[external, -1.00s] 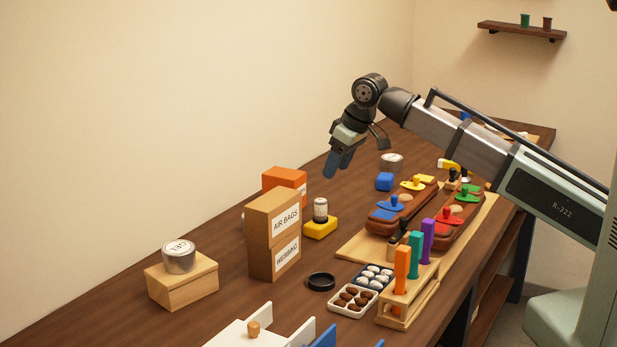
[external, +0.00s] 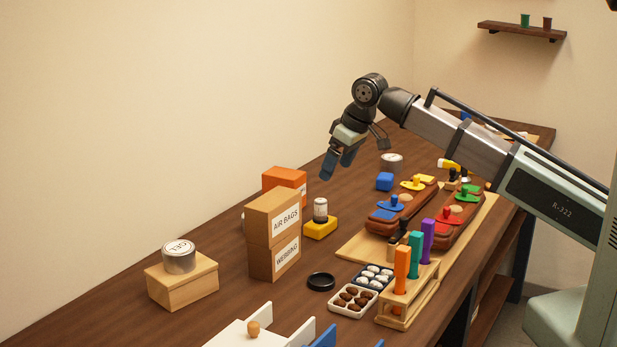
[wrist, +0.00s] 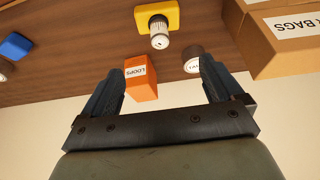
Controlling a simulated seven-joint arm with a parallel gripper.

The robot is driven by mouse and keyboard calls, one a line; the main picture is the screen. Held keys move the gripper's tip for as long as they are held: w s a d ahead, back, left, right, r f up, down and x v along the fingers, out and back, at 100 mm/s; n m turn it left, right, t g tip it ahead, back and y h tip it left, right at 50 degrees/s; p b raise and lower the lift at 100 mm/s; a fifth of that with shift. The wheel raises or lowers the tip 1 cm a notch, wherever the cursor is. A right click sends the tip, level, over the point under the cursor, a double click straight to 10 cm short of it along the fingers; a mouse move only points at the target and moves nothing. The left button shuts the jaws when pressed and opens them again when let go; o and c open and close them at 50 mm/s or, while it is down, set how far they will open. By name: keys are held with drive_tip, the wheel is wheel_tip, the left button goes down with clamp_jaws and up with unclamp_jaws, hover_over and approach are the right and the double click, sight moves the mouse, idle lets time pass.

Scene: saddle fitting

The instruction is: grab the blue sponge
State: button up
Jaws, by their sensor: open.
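The blue sponge (external: 384,181) is a small blue block on the table in the external view, just behind the saddle pieces. In the wrist view a blue block (wrist: 15,46) lies at the left edge, outside the span of my fingers. My gripper (external: 341,164) is in the air above the table, to the left of the sponge and apart from it. In the wrist view my gripper (wrist: 161,88) has its two dark fingers spread wide with nothing held between them.
An orange box (wrist: 140,79) and a can (wrist: 192,59) stand beyond my fingertips. A yellow block (external: 320,228) has a white-labelled jar (external: 320,209) on it. Stacked cardboard boxes (external: 273,236) stand nearby. Saddle pieces on a wooden board (external: 359,247) lie right of the sponge.

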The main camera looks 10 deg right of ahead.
drive_tip(key=w+d+f+m+h, duration=0.2)
drive_tip(key=w+d+m, duration=0.2)
drive_tip(key=w+d, duration=2.05)
drive_tip(key=n+g+h, duration=0.1)
drive_tip(key=n+g, duration=0.2)
drive_tip(key=n, duration=0.3)
hover_over(389, 176)
drive_tip(key=f, duration=0.8)
drive_tip(key=shift+s+a+f, duration=0.1)
drive_tip(key=shift+s+f, duration=0.05)
drive_tip(key=shift+s, duration=0.05)
drive_tip(key=shift+w+f, duration=0.15)
drive_tip(key=shift+f, duration=1.25)
drive_tip(key=shift+w+f, duration=0.1)
drive_tip(key=shift+f, duration=1.3)
drive_tip(key=shift+c, duration=0.2)
